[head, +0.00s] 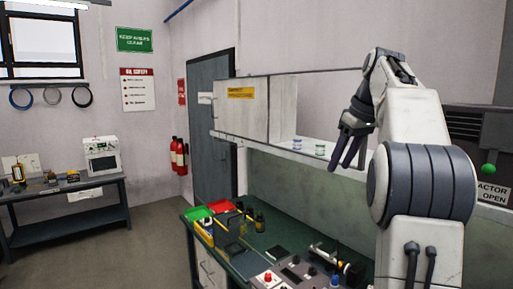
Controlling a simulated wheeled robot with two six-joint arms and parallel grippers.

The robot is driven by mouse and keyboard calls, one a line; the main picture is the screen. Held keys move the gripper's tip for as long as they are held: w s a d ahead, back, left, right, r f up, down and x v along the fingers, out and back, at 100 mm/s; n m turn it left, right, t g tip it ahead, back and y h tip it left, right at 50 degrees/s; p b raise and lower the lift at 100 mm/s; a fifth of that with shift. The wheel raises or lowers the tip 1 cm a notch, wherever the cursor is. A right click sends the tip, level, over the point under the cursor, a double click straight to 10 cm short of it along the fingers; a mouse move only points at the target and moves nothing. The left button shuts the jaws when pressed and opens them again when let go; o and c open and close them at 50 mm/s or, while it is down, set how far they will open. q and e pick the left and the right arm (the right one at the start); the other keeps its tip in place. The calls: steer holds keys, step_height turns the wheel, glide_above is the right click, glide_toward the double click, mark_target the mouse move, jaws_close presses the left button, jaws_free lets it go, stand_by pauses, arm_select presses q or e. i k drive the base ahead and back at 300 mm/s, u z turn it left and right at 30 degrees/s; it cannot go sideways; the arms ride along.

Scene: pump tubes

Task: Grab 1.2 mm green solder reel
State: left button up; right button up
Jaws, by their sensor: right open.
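A small white reel with a green band (320,149) stands on the wall shelf (285,146), just left of my right gripper. It is too small to read any size marking. A similar reel with a blue band (297,143) stands to its left on the same shelf. My right gripper (347,163) is open and empty, fingers pointing down, at the shelf's front side. It appears apart from both reels. The shelf's right end is hidden behind my right arm. My left gripper is not in view.
A cabinet door (243,108) with a yellow label is left of the reels. Below is a green-topped workbench (262,240) with red and green bins (202,214), bottles and instruments. Open floor (150,235) lies left, before another bench (70,204).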

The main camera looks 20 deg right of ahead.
mark_target(320, 147)
steer(key=u, duration=0.45)
steer(key=i, duration=1.35)
steer(key=z, duration=0.3)
steer(key=i, duration=1.3)
steer(key=z, duration=1.1)
steer(key=i, duration=0.55)
steer(key=z, duration=0.5)
